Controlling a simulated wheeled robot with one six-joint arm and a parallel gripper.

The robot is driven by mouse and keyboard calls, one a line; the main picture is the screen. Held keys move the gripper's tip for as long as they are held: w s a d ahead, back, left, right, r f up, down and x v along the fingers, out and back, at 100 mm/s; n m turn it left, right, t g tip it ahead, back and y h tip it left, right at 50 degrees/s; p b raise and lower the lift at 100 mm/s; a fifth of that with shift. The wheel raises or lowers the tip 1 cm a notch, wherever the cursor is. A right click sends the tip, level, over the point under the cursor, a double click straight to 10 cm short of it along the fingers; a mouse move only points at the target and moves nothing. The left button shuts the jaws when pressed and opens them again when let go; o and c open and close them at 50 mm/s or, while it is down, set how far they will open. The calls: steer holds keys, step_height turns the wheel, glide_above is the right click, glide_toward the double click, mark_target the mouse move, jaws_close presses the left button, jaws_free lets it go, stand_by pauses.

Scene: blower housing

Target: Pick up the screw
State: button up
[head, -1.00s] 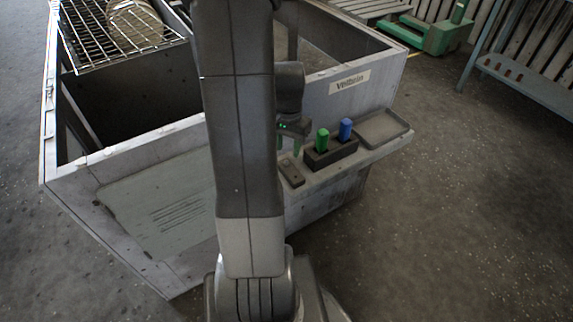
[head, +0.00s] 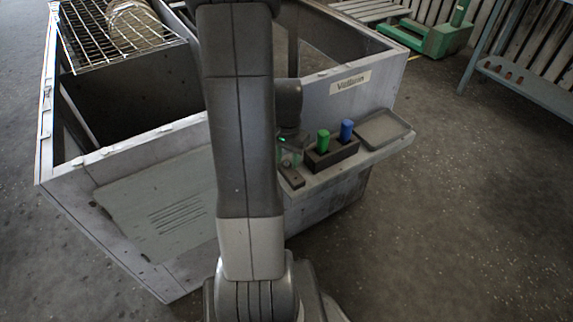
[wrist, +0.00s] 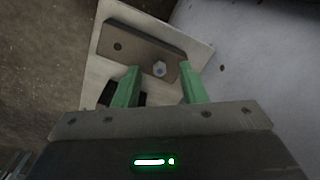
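The screw (wrist: 159,69) shows in the wrist view as a small bluish-grey head on a dark block (wrist: 135,47). My gripper (wrist: 160,80) is open, with its two green fingers apart. In the picture the screw lies between and slightly beyond the fingertips. I cannot tell how high the fingers are above the block. In the head view my gripper (head: 290,157) is partly hidden by my arm, close above the dark block (head: 291,175) on the shelf. The screw cannot be made out in the head view.
A black holder (head: 331,154) with a green (head: 323,140) and a blue (head: 347,130) handle stands right of the block. A shallow grey tray (head: 385,129) lies farther right on the shelf (head: 345,161).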

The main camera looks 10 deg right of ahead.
mark_target(287, 162)
steer(key=c, duration=0.8)
step_height(287, 162, up, 18)
steer(key=p, duration=1.4)
steer(key=shift+r+p, duration=0.25)
steer(key=shift+p, duration=0.15)
